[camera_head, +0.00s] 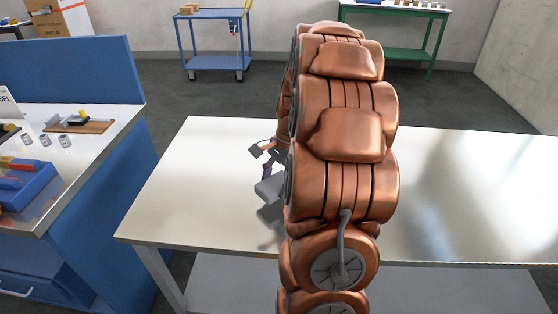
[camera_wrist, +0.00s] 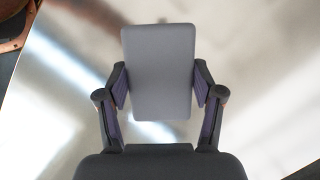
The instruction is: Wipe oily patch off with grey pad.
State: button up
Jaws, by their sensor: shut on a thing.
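My gripper (camera_wrist: 160,90) is shut on the grey pad (camera_wrist: 158,45), with one finger pressed against each long side. The pad is a flat, rounded rectangle and looks level in the grip. In the head view the pad (camera_head: 270,189) shows just left of my copper arm, over the metal table (camera_head: 200,205). A shadow lies on the table below it; whether it touches the top I cannot tell. No oily patch can be told for sure; the shiny top has brownish and dark smears that may be reflections. My arm hides the middle of the table.
A blue workbench (camera_head: 100,180) with small parts and a blue box (camera_head: 25,185) stands at the left, apart from the table. A blue trolley (camera_head: 215,45) and a green table (camera_head: 395,12) stand at the back. The visible metal tabletop is free of objects.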

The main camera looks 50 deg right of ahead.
jog(key=shift+r+p, duration=0.7)
jog(key=shift+r, duration=1.6)
